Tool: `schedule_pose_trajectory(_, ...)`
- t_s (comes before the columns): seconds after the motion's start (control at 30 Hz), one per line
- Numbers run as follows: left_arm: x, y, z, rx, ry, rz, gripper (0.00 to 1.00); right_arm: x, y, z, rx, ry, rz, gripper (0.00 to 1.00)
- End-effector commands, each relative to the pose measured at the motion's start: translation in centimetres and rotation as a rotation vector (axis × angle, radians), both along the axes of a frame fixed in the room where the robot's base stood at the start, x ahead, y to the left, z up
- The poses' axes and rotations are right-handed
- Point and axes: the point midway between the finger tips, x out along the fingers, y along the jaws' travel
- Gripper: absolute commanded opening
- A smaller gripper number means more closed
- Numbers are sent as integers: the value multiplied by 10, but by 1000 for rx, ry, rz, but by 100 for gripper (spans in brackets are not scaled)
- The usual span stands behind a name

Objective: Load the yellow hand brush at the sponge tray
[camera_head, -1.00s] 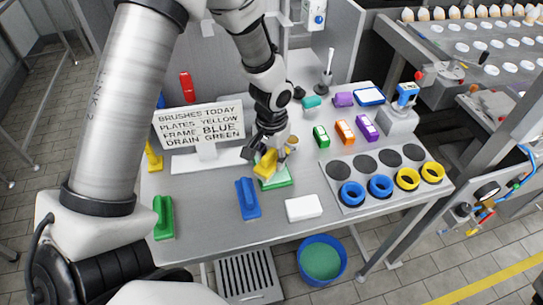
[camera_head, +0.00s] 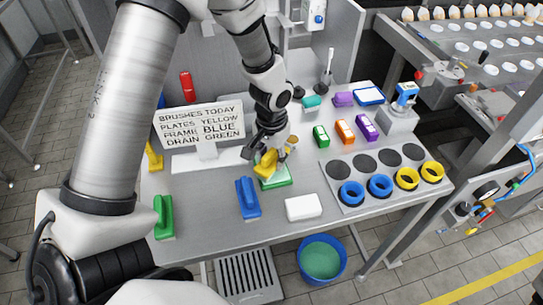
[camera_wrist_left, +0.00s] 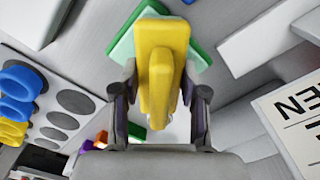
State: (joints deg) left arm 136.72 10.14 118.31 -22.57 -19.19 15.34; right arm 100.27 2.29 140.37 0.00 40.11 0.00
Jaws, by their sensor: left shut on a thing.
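My left gripper (camera_head: 270,150) is shut on the yellow hand brush (camera_head: 266,162). In the left wrist view the brush (camera_wrist_left: 159,65) stands out between the two fingers (camera_wrist_left: 160,100). It is just over a green slab (camera_head: 278,180), apparently the sponge tray, on the table. This slab also shows behind the brush in the left wrist view (camera_wrist_left: 122,46). Whether the brush touches it cannot be told. My right gripper is not in view.
A blue brush (camera_head: 248,197) and a white block (camera_head: 304,207) lie close by. A green brush (camera_head: 163,216) is at the table's left. A sign (camera_head: 199,123) stands behind. Blue and yellow rings (camera_head: 379,186) sit on a plate at right. A blue bucket (camera_head: 322,260) is below.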

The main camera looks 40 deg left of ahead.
Motion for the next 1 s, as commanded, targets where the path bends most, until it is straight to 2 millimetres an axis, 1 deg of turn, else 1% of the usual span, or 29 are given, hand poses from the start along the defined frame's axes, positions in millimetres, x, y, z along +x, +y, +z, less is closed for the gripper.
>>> schedule_pose_trajectory(0.07,-1,0,0,0,3,0,15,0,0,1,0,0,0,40)
schedule_pose_trajectory(0.17,-1,0,7,0,3,0,15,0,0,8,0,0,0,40)
schedule_pose_trajectory(0.3,-1,0,23,0,2,1,15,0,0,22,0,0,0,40)
schedule_pose_trajectory(0.8,-1,0,70,0,2,0,15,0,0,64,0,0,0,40)
schedule_pose_trajectory(1.0,-1,0,70,0,2,0,15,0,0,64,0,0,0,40)
